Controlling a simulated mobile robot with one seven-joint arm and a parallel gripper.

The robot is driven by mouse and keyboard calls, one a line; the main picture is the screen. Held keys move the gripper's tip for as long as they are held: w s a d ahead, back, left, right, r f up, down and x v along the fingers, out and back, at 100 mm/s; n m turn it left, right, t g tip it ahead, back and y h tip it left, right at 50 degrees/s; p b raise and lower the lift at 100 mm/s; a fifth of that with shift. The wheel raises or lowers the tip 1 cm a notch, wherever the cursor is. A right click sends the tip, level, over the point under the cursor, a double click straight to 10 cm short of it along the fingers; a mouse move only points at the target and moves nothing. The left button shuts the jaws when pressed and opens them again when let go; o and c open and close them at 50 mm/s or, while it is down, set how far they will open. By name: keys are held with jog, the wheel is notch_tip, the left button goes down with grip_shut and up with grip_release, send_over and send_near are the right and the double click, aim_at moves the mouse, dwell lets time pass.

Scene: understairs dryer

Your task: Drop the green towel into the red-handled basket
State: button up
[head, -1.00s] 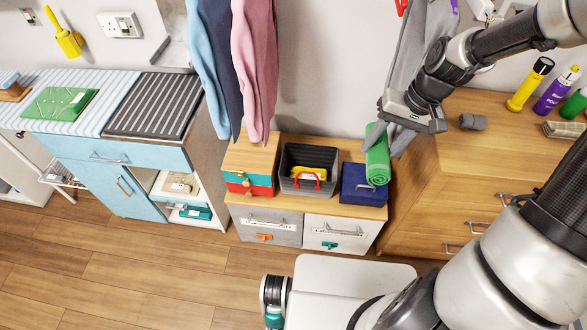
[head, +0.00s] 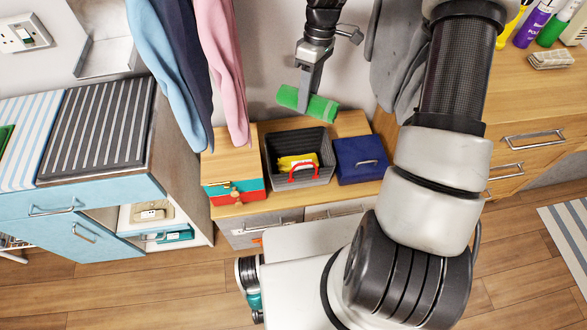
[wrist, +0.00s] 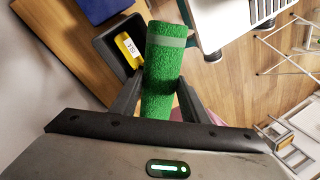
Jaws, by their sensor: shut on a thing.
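A rolled green towel (head: 308,103) is held in my gripper (head: 305,96), whose fingers are shut on it. In the wrist view the towel (wrist: 165,60) lies lengthwise between the two fingers. The dark grey basket with a red handle (head: 282,142) stands on the low wooden cabinet, with a yellow item (head: 296,162) inside. In the head view the towel appears just above the basket's back edge and apart from it. In the wrist view the basket (wrist: 103,50) shows beside the towel, partly hidden by it.
Hanging pink and blue cloths (head: 221,70) are left of my gripper. A grey cloth (head: 398,65) hangs to the right. A wooden drawer unit (head: 530,110) stands further right.

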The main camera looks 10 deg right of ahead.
jog(key=w+f+n+h+b, duration=0.1)
jog(key=w+f+n+b, duration=0.2)
jog(key=f, duration=0.9)
jog(key=n+b, duration=0.3)
jog(key=b, duration=0.1)
jog(key=shift+f+g+h, duration=0.3)
jog(key=o, duration=1.2)
jog(key=p+v, duration=0.3)
jog(key=v, duration=1.4)
jog(key=shift+d+r, duration=0.1)
jog(key=shift+r, duration=0.15)
